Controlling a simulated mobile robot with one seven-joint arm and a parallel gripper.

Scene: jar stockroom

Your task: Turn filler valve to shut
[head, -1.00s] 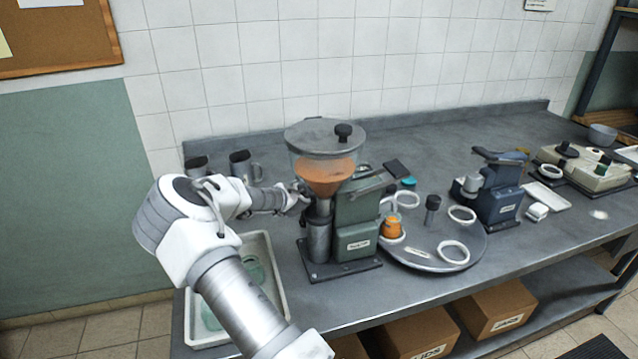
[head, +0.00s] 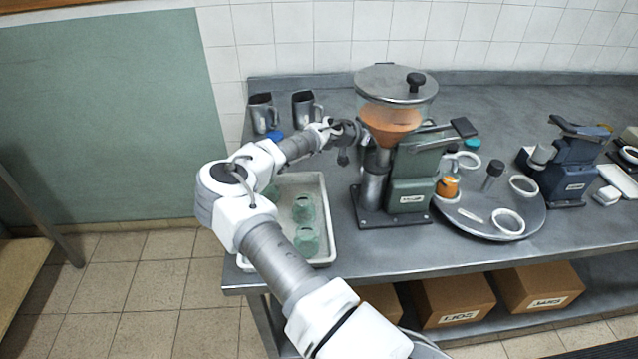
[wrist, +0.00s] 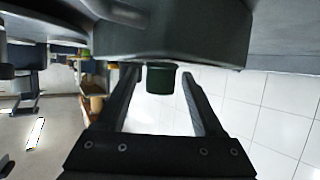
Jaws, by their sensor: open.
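The filler has a clear hopper (head: 396,100) with orange contents, a green body (head: 418,165) with a lever, and a grey metal column below the hopper. My gripper (head: 352,140) is at the left side of the hopper's lower part, in front of the column's top. In the wrist view my gripper (wrist: 160,72) is open. A short dark green knob (wrist: 162,79) sticks out from a dark body between its fingers, with gaps visible on both sides. I cannot tell for certain that this knob is the valve's handle. In the head view the valve is hidden or too small to make out.
A white tray (head: 325,220) with green glass jars lies below my arm. Two metal mugs (head: 264,113) stand behind it. A round turntable (head: 478,228) with an orange jar (head: 448,187) and white rings is right of the filler. A blue machine (head: 565,170) stands further right.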

